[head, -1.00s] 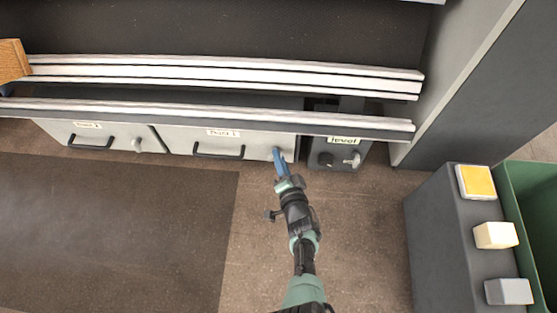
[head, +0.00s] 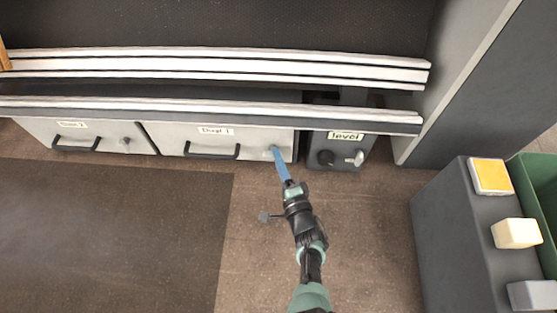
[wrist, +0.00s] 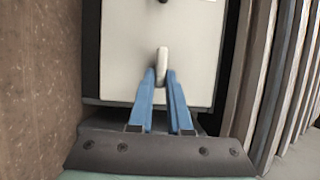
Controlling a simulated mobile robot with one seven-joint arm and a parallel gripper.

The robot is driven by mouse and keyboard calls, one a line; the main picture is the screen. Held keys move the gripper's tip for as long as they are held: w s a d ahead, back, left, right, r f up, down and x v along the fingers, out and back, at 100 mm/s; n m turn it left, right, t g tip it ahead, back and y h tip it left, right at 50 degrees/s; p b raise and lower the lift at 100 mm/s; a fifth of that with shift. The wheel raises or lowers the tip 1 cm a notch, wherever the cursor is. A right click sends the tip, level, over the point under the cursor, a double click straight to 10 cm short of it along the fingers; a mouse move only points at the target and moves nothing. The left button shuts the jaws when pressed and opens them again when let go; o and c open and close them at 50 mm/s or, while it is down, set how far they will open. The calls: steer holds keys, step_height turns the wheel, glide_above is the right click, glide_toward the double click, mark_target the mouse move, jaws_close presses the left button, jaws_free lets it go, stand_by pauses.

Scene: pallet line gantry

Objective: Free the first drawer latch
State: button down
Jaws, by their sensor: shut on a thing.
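The first drawer (head: 260,136) is a pale front panel with a label and a dark bar handle (head: 212,153), and it appears closed. Its latch (wrist: 161,60) is a small pale tab near the drawer's right end in the head view. My gripper (head: 275,152) reaches up to this latch with blue fingers. In the wrist view, the fingers (wrist: 160,76) are shut on the latch's near end, one on each side. The latch's long side runs up and down in that view. The gripped end is partly hidden by the fingers.
A second drawer (head: 90,134) with its own latch (head: 125,141) is at left. A dark "level" box (head: 341,154) with knobs is close on the right. Metal rails (head: 220,108) run above the drawers. A grey stand (head: 445,230) carrying several blocks is at right.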

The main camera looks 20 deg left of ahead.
stand_by(0.4)
steer(key=c, duration=0.9)
jaws_free()
steer(key=shift+o, duration=0.2)
steer(key=p+v, duration=0.5)
steer(key=v, duration=0.8)
